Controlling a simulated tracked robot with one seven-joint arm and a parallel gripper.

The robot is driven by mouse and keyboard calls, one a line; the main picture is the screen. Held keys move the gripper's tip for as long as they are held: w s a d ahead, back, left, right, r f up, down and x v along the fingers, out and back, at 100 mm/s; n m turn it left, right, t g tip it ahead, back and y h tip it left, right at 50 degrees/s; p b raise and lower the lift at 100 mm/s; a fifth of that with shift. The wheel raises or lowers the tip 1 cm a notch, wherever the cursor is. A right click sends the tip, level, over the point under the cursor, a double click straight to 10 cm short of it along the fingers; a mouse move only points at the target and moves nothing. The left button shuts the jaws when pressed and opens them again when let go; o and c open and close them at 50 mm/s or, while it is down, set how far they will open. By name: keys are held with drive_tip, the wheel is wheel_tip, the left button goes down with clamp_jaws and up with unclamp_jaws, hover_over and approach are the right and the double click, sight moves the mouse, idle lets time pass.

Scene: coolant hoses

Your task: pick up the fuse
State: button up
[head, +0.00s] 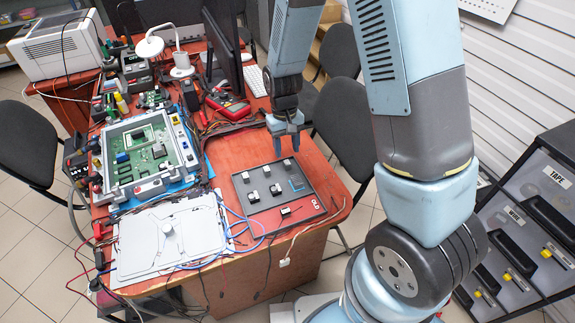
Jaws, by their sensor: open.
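A dark grey tray (262,222) lies on the red bench, marked "OLD" at its right corner. Several small white and black parts lie on it, including one near the back (287,162), one in the middle (275,189) and one near the front (286,211). They are too small to tell which is the fuse. My gripper (285,147) points down near the tray's back edge, with its two fingers apart and nothing seen between them. It appears to be above the tray, apart from the parts.
A grey open housing with a green circuit board (150,150) stands left of the tray. A pale flat panel (140,243) lies at the front left with loose blue and red wires around it. A red meter (228,105) lies behind. Drawers (525,215) stand at the right.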

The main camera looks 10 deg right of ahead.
sight(287, 162)
drive_tip(key=f, duration=0.1)
drive_tip(key=s+f, duration=0.1)
drive_tip(key=f, duration=0.1)
drive_tip(key=shift+a+f, duration=0.1)
drive_tip(key=shift+f, duration=0.85)
drive_tip(key=shift+c, duration=0.3)
clamp_jaws()
